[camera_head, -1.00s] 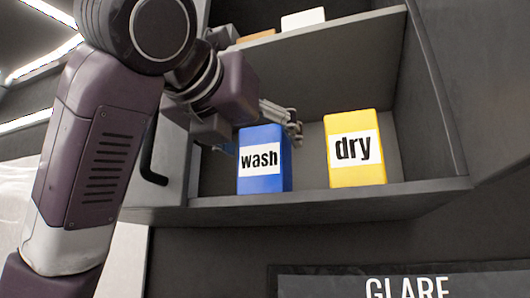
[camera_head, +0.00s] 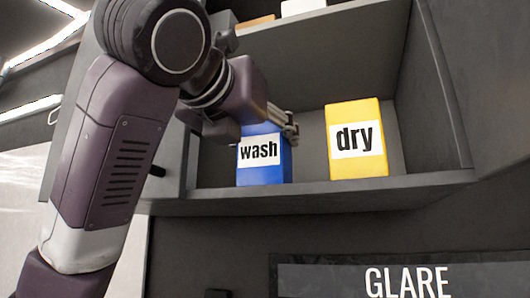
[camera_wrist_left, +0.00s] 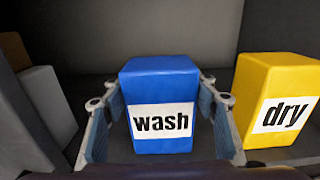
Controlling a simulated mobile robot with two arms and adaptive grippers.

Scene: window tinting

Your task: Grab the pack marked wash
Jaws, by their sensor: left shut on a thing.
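The blue pack marked "wash" (camera_head: 264,172) stands upright on the lower shelf of the open cabinet. It also fills the middle of the left wrist view (camera_wrist_left: 160,90), with its white label facing me. My left gripper (camera_wrist_left: 161,112) has one finger on each side of the pack and is shut on it. In the head view the left gripper (camera_head: 284,122) reaches in at the top of the pack, and the arm hides part of the pack's upper left. My right gripper is not in view.
A yellow pack marked "dry" (camera_head: 357,165) stands just right of the wash pack. The shelf (camera_head: 310,197) has a front edge, and a side wall closes it on the right. White and brown items (camera_head: 300,8) sit on the shelf above. A "GLARE" sign (camera_head: 405,280) is below.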

